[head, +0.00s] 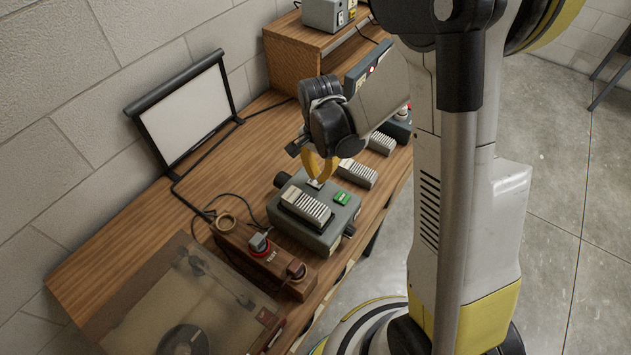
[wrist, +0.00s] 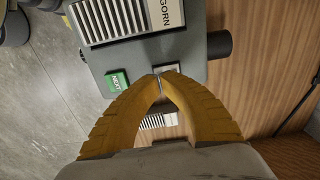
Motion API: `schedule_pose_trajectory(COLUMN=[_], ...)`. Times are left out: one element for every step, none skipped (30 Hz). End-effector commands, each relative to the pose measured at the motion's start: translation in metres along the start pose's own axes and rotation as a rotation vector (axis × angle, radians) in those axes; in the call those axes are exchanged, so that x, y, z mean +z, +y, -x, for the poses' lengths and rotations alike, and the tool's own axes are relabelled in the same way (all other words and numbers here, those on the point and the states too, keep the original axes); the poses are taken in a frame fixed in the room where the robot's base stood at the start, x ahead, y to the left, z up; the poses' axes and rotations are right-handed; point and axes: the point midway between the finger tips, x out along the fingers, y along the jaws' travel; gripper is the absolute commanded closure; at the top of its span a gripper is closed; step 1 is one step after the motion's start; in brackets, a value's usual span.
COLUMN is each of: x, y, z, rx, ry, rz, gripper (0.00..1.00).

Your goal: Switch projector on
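The projector (head: 330,236) is a grey-green box on the wooden table, with a ribbed pale slide holder (head: 306,205) on top and dark round knobs at its ends. A green button (head: 341,198) sits on its top; in the wrist view the button (wrist: 117,81) reads "NEXT". A small pale switch plate (wrist: 168,69) lies on the projector top (wrist: 206,73), near its edge. My gripper (head: 318,180) has yellow fingers pointing down at this plate. In the wrist view its fingertips (wrist: 160,78) meet, right at the plate and partly covering it. Whether they touch it is unclear.
A white screen (head: 187,113) stands at the table's wall side. A wooden shelf (head: 293,62) stands at the far end.

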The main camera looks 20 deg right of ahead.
Motion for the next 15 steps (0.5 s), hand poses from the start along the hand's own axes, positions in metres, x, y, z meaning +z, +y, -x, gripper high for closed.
schedule_pose_trajectory(x=[0.0000, 0.0000, 0.0000, 0.0000, 0.0000, 0.0000, 0.0000, 0.0000, 0.0000, 0.0000, 0.0000, 0.0000, 0.0000, 0.0000, 0.0000], y=[0.0000, 0.0000, 0.0000, 0.0000, 0.0000, 0.0000, 0.0000, 0.0000, 0.0000, 0.0000, 0.0000, 0.0000, 0.0000, 0.0000, 0.0000], z=[-0.0015, -0.0019, -0.0025, -0.0030, -0.0034, -0.0040, -0.0045, -0.0049, -0.0055, -0.0060, -0.0064, -0.0070, -0.0075, -0.0079, -0.0085], rx=[0.000, 0.000, 0.000, 0.000, 0.000, 0.000, 0.000, 0.000, 0.000, 0.000, 0.000, 0.000, 0.000, 0.000, 0.000], ry=[0.000, 0.000, 0.000, 0.000, 0.000, 0.000, 0.000, 0.000, 0.000, 0.000, 0.000, 0.000, 0.000, 0.000, 0.000], rz=[0.000, 0.000, 0.000, 0.000, 0.000, 0.000, 0.000, 0.000, 0.000, 0.000, 0.000, 0.000, 0.000, 0.000, 0.000], gripper=[1.00, 1.00, 1.00, 1.00, 1.00, 1.00, 1.00, 1.00, 1.00, 1.00, 1.00, 1.00, 1.00, 1.00, 1.00])
